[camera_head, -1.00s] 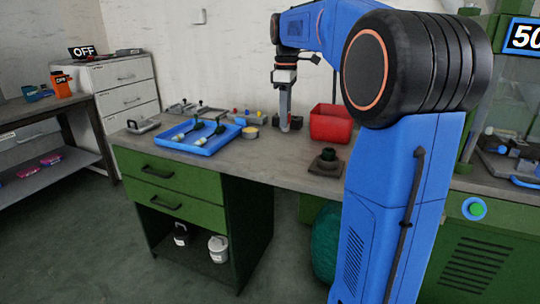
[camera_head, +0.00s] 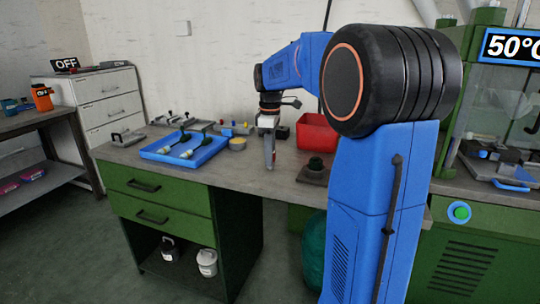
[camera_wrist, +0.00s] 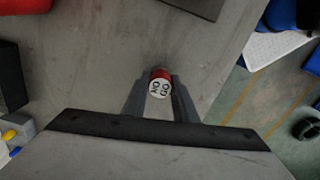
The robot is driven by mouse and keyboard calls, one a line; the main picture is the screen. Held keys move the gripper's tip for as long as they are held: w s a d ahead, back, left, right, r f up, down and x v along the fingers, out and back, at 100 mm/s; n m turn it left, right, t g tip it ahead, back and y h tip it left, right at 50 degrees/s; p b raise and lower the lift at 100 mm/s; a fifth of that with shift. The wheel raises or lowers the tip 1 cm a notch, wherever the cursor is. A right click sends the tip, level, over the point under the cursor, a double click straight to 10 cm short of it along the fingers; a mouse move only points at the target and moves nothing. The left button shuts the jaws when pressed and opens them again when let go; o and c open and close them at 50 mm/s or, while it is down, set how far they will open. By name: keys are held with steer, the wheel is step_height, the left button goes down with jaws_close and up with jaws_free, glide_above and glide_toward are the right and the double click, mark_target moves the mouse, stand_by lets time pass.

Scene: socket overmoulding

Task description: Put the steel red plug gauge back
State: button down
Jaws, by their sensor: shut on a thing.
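The plug gauge (camera_wrist: 160,82) is in my gripper in the wrist view. It has a red band and a white end face with dark lettering, which I cannot read with certainty. My gripper (camera_wrist: 160,102) is shut on it, with one dark finger at each side. In the head view my gripper (camera_head: 269,163) points down over the front middle of the grey bench (camera_head: 225,178). The gauge is too small there to make out clearly. Whether its lower end touches the bench, I cannot tell.
A blue tray (camera_head: 155,156) with white-ended tools lies left of my gripper, beside a yellow-rimmed cup (camera_head: 238,145). A red bin (camera_head: 318,134) and a dark fixture (camera_head: 314,172) stand to the right. A row of small coloured parts (camera_head: 234,129) is behind.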

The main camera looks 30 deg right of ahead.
steer(key=shift+f, duration=0.1)
steer(key=c, duration=1.4)
jaws_free()
steer(key=shift+c, duration=0.2)
step_height(320, 180, up, 12)
steer(key=s+a+f+m+t, duration=0.1)
steer(key=s+a+f+m, duration=0.2)
steer(key=s, duration=0.7)
steer(key=s+a+f+m+t, duration=0.2)
steer(key=s+a+f+m, duration=0.1)
steer(key=s+a+f, duration=0.4)
steer(key=s+a+f+m+t, duration=0.1)
steer(key=s+a+f+m, duration=0.2)
steer(key=s+f, duration=0.8)
steer(key=shift+s+a+t, duration=0.4)
steer(key=shift+s+a, duration=0.8)
steer(key=shift+a, duration=0.15)
